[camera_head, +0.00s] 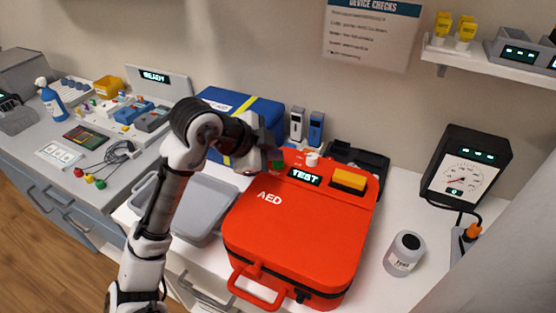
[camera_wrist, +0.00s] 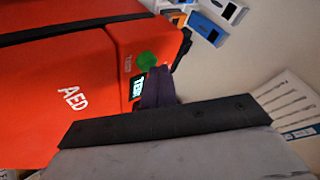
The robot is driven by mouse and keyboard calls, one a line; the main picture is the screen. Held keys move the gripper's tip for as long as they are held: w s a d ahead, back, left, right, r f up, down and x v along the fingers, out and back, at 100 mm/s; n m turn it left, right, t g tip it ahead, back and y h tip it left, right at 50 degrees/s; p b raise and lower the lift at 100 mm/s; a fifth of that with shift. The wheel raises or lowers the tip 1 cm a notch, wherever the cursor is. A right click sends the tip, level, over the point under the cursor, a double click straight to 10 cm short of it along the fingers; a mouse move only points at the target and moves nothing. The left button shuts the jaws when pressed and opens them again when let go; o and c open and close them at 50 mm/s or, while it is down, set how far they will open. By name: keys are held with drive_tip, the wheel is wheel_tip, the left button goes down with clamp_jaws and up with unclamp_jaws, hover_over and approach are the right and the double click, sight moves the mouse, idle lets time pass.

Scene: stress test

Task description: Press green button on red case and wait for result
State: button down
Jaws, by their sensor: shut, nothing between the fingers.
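The red AED case (camera_head: 290,235) lies on the white counter in the head view, and also fills the left of the wrist view (camera_wrist: 50,105). The green button (camera_head: 277,165) is on its upper left panel, beside a lit display (camera_head: 304,177) that reads TEST. My gripper (camera_head: 272,156) is shut and empty, close by the button. In the wrist view its dark fingertips (camera_wrist: 159,88) are beside the display. I cannot tell whether they touch the case.
A yellow-orange block (camera_head: 348,180) is on the case's upper right. A blue box (camera_head: 240,110) with a yellow strap stands behind my arm. A grey tray (camera_head: 205,200) lies left of the case. A lidded jar (camera_head: 404,254) and a gauge (camera_head: 467,165) stand at right.

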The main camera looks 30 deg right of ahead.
sight(273, 165)
idle(0.4)
drive_tip(key=shift+r+p, duration=0.7)
drive_tip(key=shift+r, duration=0.1)
drive_tip(key=shift+r, duration=0.1)
wheel_tip(273, 165, up, 5)
drive_tip(key=p, duration=0.4)
idle(0.6)
